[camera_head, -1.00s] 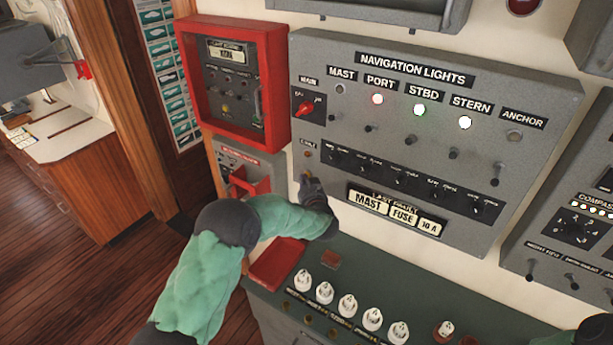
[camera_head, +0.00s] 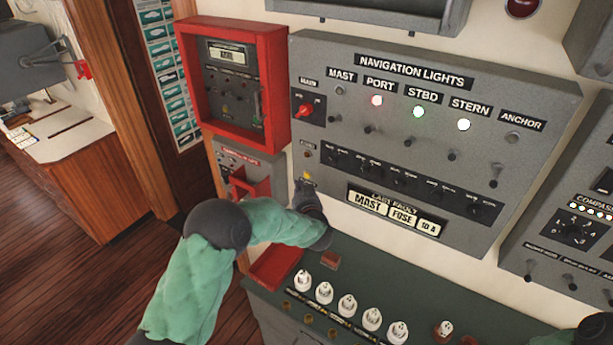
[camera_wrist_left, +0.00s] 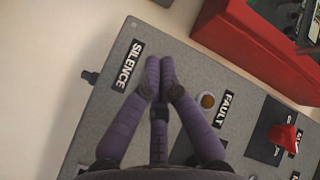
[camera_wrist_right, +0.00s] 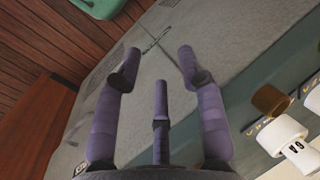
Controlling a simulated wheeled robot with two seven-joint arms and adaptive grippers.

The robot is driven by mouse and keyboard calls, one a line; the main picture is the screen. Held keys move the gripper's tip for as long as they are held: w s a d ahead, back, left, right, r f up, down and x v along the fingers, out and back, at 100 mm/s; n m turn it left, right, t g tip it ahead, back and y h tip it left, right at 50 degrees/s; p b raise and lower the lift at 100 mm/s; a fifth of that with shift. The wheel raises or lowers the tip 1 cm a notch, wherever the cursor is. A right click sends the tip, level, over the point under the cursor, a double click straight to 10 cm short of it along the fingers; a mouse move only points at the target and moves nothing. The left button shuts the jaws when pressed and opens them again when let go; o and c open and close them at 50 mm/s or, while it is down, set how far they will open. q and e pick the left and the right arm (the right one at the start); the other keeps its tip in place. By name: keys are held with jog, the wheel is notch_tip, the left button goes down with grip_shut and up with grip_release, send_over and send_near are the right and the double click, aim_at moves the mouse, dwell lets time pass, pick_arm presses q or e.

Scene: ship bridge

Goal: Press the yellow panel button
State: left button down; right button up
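The yellow button (camera_head: 307,176) is low on the left edge of the grey navigation lights panel (camera_head: 540,90). My left gripper (camera_head: 306,187) is just below it in the head view, fingertips close to the panel; I cannot tell whether they touch. In the left wrist view my left gripper (camera_wrist_left: 166,62) is shut and empty, its fingertips together beside the SILENCE label (camera_wrist_left: 129,66). The button is not visible there, likely behind the fingers. An amber FAULT lamp (camera_wrist_left: 207,101) shows beside them. My right gripper (camera_wrist_right: 160,57) is open and empty above a grey surface.
A red box (camera_head: 188,80) is on the wall left of the panel. A green-topped console (camera_head: 400,285) with several white fuses (camera_head: 347,304) and a red tray (camera_head: 277,262) is below. A red main switch (camera_head: 305,109) sits above the button.

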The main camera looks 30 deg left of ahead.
pick_arm(q)
jog(key=shift+s+a+p, duration=0.15)
jog(key=shift+s+p, duration=0.15)
jog(key=shift+s, duration=1.5)
